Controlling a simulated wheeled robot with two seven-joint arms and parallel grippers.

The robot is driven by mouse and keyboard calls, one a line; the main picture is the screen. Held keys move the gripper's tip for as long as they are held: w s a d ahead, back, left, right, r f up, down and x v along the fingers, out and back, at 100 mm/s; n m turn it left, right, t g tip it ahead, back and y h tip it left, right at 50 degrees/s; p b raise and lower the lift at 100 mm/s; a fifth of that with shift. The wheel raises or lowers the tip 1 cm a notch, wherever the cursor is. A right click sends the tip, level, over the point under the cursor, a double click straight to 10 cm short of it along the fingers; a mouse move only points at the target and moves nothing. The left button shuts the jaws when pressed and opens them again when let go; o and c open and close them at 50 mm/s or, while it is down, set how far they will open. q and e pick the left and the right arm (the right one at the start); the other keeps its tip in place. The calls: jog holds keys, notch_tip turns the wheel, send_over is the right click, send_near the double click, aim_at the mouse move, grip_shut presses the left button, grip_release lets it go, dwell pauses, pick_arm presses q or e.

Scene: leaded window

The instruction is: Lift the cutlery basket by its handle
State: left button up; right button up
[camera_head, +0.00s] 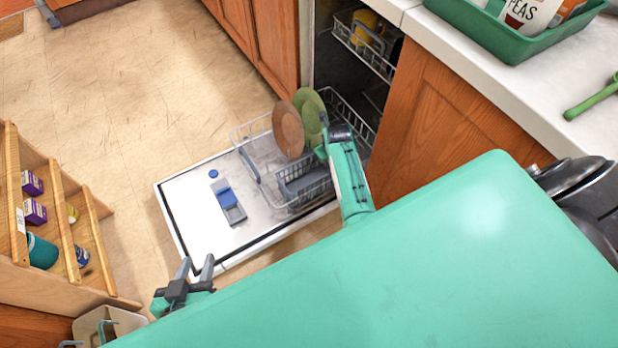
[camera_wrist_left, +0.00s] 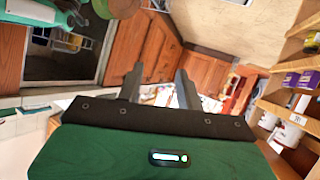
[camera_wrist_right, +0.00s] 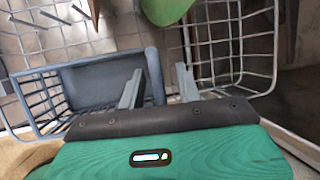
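The blue-grey cutlery basket (camera_head: 303,184) stands in the pulled-out lower rack of the dishwasher, near its front right. It also shows in the right wrist view (camera_wrist_right: 88,82), at the left, with its rim and slatted walls. I cannot clearly make out its handle. My right gripper (camera_wrist_right: 158,78) is open; one finger overlaps the basket's right end and the other is just right of it. Whether they touch it I cannot tell. In the head view the right fingers are hidden by my arm. My left gripper (camera_head: 197,264) is open and empty, beyond the door's near edge.
A brown plate (camera_head: 288,130) and a green plate (camera_head: 310,115) stand in the rack close to my right arm. The open dishwasher door (camera_head: 190,205) bears a dispenser (camera_head: 228,203). A wooden shelf (camera_head: 60,285) stands at the left. The floor (camera_head: 110,90) between is clear.

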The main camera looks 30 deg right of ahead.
grip_shut()
jog(key=shift+r, duration=0.1)
